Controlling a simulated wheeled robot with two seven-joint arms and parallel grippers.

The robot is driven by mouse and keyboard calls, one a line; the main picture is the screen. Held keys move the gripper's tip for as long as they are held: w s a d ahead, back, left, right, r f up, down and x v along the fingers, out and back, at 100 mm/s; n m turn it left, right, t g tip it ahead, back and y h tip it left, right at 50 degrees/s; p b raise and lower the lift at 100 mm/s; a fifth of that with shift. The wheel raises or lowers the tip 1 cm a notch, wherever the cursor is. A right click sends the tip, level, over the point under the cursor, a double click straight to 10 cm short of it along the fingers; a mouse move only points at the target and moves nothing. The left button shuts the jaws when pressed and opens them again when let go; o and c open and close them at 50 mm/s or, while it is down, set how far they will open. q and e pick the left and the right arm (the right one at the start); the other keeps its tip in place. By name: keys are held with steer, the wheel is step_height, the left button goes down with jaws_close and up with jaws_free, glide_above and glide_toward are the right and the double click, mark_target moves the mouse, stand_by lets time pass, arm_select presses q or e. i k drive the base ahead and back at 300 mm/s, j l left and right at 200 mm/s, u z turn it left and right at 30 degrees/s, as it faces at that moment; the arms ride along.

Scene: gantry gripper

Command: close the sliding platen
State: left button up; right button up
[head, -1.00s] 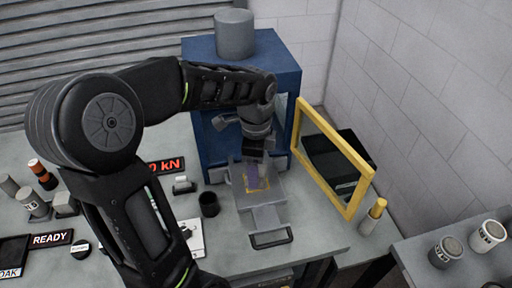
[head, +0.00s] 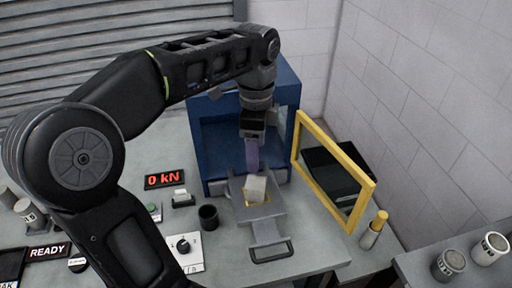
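The sliding platen (head: 268,212) is a grey plate pulled out of the front of the blue press (head: 217,150), with a dark handle (head: 272,252) at its front end. A pale grey block (head: 256,189) sits on the platen over a yellow-marked area, looking slightly turned. My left gripper (head: 252,169), with purple fingers, points down just above and behind the block. The fingers overlap from this angle, so their opening cannot be seen. My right gripper is not in view.
A yellow-framed door (head: 362,196) stands open on the press's right. A dark cup (head: 208,217) stands left of the platen, near a knob panel (head: 184,248) and a red "0 kN" display (head: 165,179). A yellow-capped bottle (head: 374,232) stands right. Bench is clear around the handle.

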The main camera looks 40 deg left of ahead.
mark_target(262, 217)
steer(key=k+l+z, duration=0.15)
steer(key=k+l, duration=0.55)
